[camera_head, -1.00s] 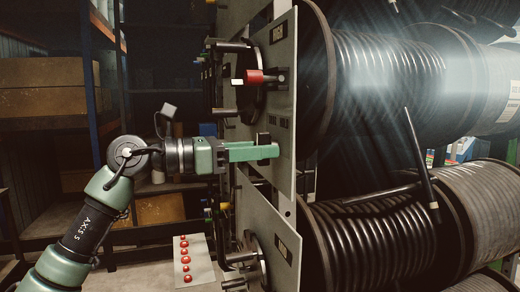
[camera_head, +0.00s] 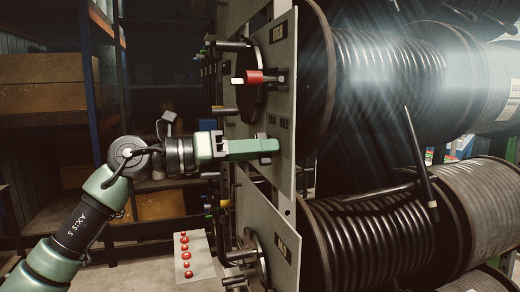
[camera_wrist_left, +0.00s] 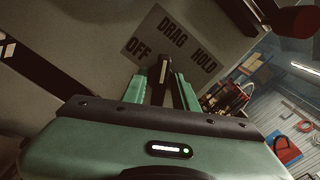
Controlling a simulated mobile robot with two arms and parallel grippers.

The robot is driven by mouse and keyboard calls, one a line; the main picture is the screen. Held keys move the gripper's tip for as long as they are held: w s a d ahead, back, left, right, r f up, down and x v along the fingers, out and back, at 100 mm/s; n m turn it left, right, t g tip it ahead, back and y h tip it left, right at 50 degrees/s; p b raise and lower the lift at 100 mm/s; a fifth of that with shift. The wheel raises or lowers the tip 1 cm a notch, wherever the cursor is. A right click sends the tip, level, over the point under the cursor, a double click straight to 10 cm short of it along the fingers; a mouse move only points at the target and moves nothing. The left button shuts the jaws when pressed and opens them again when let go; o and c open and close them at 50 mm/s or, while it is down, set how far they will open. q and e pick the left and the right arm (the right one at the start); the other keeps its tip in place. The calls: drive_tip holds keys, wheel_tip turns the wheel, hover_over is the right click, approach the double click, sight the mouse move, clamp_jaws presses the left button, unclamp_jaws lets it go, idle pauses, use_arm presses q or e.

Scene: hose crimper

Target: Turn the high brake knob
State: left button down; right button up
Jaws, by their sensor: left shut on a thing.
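The high brake knob (camera_wrist_left: 163,70) is a narrow dark bar with a pale mark, below a plate (camera_wrist_left: 172,45) reading DRAG, OFF and HOLD in the left wrist view. My left gripper (camera_wrist_left: 161,90) has its two green fingers shut on either side of the knob. In the head view my left gripper (camera_head: 268,147) reaches in from the left to the upper grey panel (camera_head: 283,75). Its green fingers hide most of the knob there. My right gripper is not in view.
Above my gripper is a dark disc with a red handle (camera_head: 255,77). Large hose reels (camera_head: 385,85) stand to the right. A lower panel (camera_head: 265,225) carries another disc. A plate of red buttons (camera_head: 198,255) sits below my arm. Shelving with boxes (camera_head: 45,88) is behind.

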use_arm(q)
drive_tip(key=shift+r, duration=0.15)
drive_tip(key=c, duration=1.4)
unclamp_jaws()
drive_tip(key=shift+c, duration=0.2)
drive_tip(key=shift+a, duration=0.1)
drive_tip(key=b+v, duration=0.3)
drive_tip(key=v, duration=0.4)
drive_tip(key=shift+a, duration=0.35)
